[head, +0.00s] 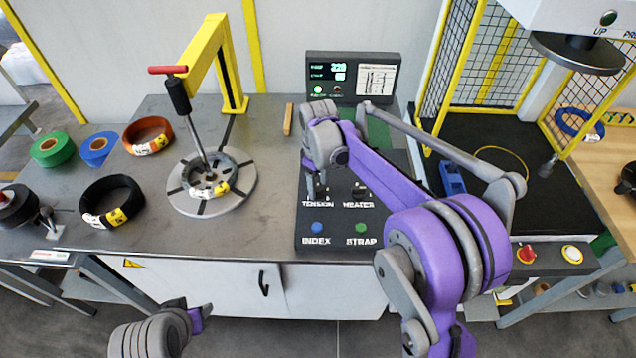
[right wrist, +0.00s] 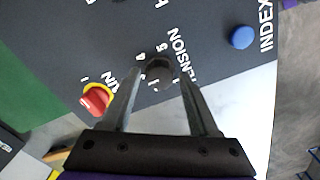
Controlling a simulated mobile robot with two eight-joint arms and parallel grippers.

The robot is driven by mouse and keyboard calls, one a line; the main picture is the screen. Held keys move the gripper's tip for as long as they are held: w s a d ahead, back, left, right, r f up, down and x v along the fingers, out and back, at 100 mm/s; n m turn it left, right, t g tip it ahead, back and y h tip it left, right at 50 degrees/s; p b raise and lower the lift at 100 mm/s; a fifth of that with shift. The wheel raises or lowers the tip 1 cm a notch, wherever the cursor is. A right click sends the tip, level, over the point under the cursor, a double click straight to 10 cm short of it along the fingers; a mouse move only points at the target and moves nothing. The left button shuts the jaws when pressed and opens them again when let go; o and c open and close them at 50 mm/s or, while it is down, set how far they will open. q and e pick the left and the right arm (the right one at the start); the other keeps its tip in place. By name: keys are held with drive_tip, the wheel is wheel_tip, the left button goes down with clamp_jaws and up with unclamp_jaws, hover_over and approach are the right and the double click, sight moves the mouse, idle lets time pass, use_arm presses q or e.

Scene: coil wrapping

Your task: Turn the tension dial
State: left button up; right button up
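The tension dial (right wrist: 158,74) is a small dark round knob on the black control panel (head: 320,160), beside the TENSION label and a numbered scale. My right gripper (right wrist: 162,72) is open in the right wrist view, with one finger on each side of the dial. A gap shows beside the dial, and I cannot tell whether either finger touches it. In the head view my right gripper (head: 319,186) reaches down over the panel above the TENSION label, and the dial is mostly hidden. Part of my left arm shows at the bottom left; its gripper is not visible.
A blue INDEX button (right wrist: 241,38) and a red knob with a yellow collar (right wrist: 97,99) are near the dial. The heater dial (head: 360,191) and green STRAP button (head: 361,227) are to its right. A turntable (head: 241,186) holds a coil to the left.

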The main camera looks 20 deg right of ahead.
clamp_jaws()
drive_tip(key=m+b, duration=0.1)
drive_tip(key=m, duration=0.4)
drive_tip(key=shift+m, duration=0.3)
drive_tip(key=m, duration=0.6)
drive_tip(key=shift+b, duration=0.3)
idle(0.3)
drive_tip(key=shift+o, duration=1.4)
unclamp_jaws()
